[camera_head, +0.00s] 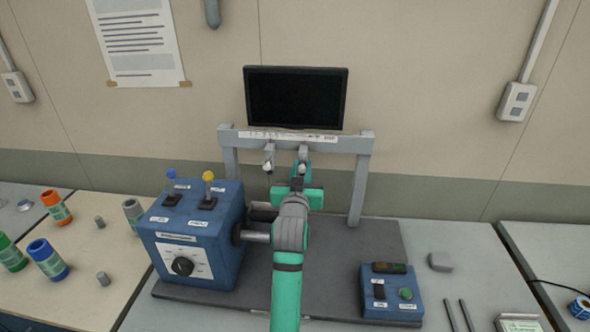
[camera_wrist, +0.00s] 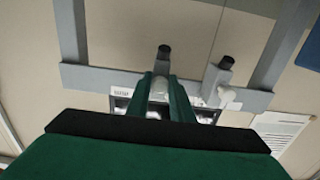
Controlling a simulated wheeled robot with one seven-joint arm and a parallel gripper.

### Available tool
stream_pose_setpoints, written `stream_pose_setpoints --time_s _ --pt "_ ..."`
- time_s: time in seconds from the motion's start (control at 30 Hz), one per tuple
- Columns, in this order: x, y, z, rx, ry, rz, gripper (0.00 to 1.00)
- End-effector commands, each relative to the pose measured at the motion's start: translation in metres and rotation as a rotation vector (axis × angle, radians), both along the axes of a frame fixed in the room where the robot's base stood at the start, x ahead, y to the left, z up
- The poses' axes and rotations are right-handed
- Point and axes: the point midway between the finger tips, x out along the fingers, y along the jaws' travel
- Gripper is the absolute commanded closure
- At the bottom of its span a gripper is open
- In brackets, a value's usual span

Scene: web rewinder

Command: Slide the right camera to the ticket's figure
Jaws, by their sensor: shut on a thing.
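Two small grey cameras hang from the grey crossbeam (camera_head: 345,144) of a frame. The right camera (camera_head: 303,154) is at mid-beam, with my gripper (camera_head: 302,168) at its pale lower part. In the wrist view the right camera (camera_wrist: 163,62) shows at the left, and my green fingers (camera_wrist: 168,88) are shut on its pale knob. The left camera (camera_head: 268,156) hangs a short way to the left, apart from my gripper; it also shows in the wrist view (camera_wrist: 219,78). A white printed scale strip (camera_head: 290,136) runs along the beam; its figures are too small to read. I cannot identify the ticket.
A dark monitor (camera_head: 296,97) stands above the beam. A blue control box (camera_head: 200,237) with two levers and a dial is left of my arm. A smaller blue button box (camera_head: 392,292) is at the right. The beam right of the right camera is clear up to the post (camera_head: 359,185).

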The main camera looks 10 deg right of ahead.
Motion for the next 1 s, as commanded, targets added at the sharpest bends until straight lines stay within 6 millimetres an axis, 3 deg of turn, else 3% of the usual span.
stream_pose_setpoints --time_s 0.17,0.2,0.27,0.67,1.0 --pt "0.0 0.002 0.001 0.0 -0.002 0.003 1.0" --pt "0.0 0.002 0.001 0.0 -0.002 0.003 0.73" --pt "0.0 0.002 0.001 0.0 -0.002 0.002 0.64" --pt "-0.007 0.003 0.0 0.0 0.0 0.002 0.64" --pt "-0.065 0.018 0.0 -0.002 -0.001 0.003 0.64"
